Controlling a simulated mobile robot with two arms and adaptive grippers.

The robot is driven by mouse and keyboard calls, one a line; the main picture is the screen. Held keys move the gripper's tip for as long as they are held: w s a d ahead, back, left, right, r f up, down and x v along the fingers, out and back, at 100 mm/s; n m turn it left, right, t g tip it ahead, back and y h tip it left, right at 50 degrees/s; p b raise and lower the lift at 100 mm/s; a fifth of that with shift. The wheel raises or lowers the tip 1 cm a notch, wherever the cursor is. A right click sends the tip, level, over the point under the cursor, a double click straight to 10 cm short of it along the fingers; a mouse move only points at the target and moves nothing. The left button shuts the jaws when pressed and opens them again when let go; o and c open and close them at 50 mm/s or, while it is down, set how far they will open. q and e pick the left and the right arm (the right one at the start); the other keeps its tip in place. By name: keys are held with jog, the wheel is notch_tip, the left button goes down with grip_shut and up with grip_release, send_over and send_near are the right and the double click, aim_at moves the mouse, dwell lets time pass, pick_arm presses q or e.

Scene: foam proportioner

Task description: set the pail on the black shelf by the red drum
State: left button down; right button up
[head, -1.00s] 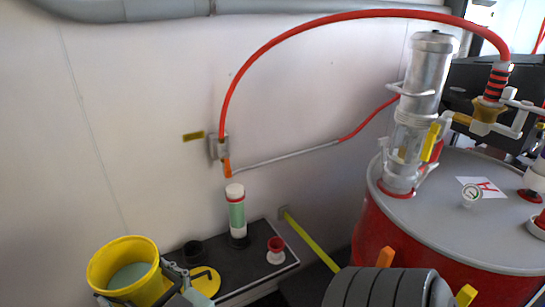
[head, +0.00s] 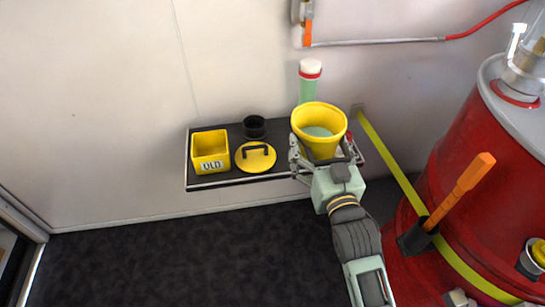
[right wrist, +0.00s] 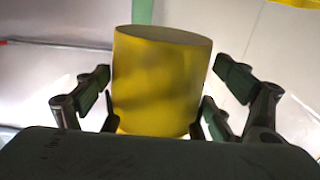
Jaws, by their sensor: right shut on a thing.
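The pail (head: 319,133) is yellow with a pale inside. My right gripper (head: 325,165) is shut on it from the front, and in the right wrist view the yellow pail (right wrist: 160,80) stands upright between my fingers. In the head view it overlaps the right part of the black shelf (head: 282,135), in front of the green bottle. I cannot tell whether its base touches the shelf, as my gripper hides it. The red drum (head: 455,160) stands to the right. My left gripper is not in view.
The shelf carries a yellow box (head: 210,150), a black cup (head: 254,127), a yellow lid with a black handle (head: 255,157) and a green bottle with a white cap (head: 308,85). A yellow strap (head: 390,155) runs from the wall to the drum, beside an orange-handled tool (head: 460,190).

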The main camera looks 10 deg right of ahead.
aim_at(314, 150)
jog(key=w+f+b, duration=0.1)
jog(key=f, duration=0.1)
jog(key=w+f+b, duration=0.1)
jog(key=f, duration=0.1)
jog(key=shift+w+f+b, duration=0.1)
jog(key=shift+w+b, duration=0.25)
jog(key=shift+w+f, duration=0.3)
jog(key=shift+w, duration=0.1)
jog(key=w+f+b, duration=0.1)
jog(key=w+f, duration=0.1)
jog(key=w, duration=0.1)
jog(key=w+d+f+b, duration=0.1)
jog(key=w+f, duration=0.1)
jog(key=w, duration=0.2)
jog(key=w+f+b, duration=0.1)
jog(key=w+f, duration=0.1)
jog(key=w, duration=0.2)
jog(key=shift+d+f+b, duration=0.15)
jog(key=shift+f+b, duration=0.2)
jog(key=shift+b, duration=0.05)
jog(key=shift+w+f, duration=0.1)
jog(key=shift+f, duration=0.15)
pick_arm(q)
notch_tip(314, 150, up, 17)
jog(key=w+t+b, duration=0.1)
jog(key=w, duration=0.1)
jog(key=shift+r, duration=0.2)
pick_arm(e)
jog(key=shift+f, duration=1.7)
